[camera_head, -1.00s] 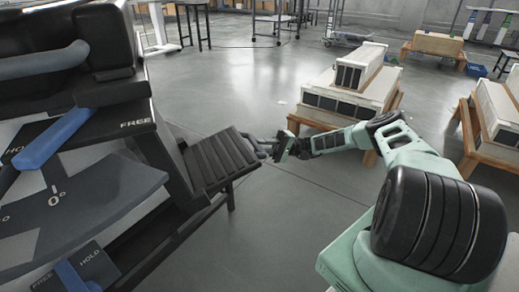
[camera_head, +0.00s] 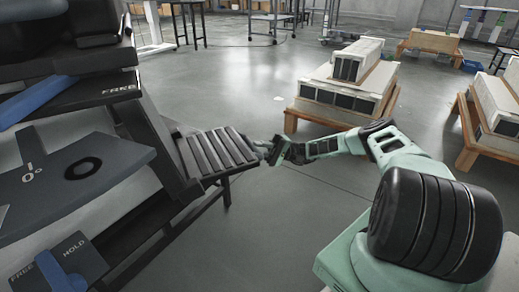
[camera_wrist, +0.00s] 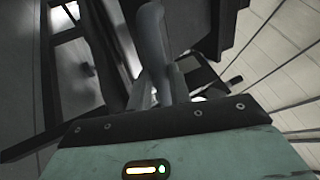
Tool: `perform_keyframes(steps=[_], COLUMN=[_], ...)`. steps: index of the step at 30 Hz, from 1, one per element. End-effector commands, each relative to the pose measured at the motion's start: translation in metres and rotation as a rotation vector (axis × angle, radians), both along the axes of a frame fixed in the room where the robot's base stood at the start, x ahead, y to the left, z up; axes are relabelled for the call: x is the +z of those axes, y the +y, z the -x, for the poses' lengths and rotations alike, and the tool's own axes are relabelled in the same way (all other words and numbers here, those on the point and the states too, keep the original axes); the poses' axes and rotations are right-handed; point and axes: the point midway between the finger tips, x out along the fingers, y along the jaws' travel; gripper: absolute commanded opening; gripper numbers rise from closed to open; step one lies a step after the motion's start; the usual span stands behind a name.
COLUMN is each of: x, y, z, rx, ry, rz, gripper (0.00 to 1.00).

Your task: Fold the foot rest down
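The foot rest (camera_head: 217,152) is a black ribbed plate on the near right side of the dark machine in the head view. It juts out to the right at a slant, above the floor. My gripper (camera_head: 264,149) is at the plate's outer right edge, with its dark fingers close to or touching that edge; contact is not clear. In the wrist view, grey fingers (camera_wrist: 163,75) reach up from the teal gripper body, close together. Whether they grip the plate cannot be told. The wrist view is dark, and I cannot surely pick out the foot rest there.
The machine carries a 0° dial plate (camera_head: 75,172) and blue FREE/HOLD levers (camera_head: 72,277) at left. Pale stacked boxes on a wooden pallet (camera_head: 340,92) stand beyond my arm, with another stack (camera_head: 493,110) at far right. The grey floor between machine and arm is open.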

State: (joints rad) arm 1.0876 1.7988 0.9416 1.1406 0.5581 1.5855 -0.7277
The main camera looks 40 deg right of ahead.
Motion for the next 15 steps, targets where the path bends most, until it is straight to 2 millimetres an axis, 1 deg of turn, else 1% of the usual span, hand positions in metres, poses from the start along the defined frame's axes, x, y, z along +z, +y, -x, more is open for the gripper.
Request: perform_keyframes(steps=[1, 2, 3, 11, 15], x=[0.0009, 0.0008, 0.0008, 0.0002, -0.0031], y=[0.0019, 0.0018, 0.0017, 0.0004, -0.0076], z=[-0.0008, -0.0008, -0.0008, -0.0004, 0.0007], rx=[0.001, 0.002, 0.001, 0.000, -0.002], ry=[0.000, 0.000, 0.000, 0.001, 0.001], rz=[-0.001, -0.002, -0.001, -0.001, 0.000], gripper=[0.31, 0.39, 0.41, 0.41, 0.41])
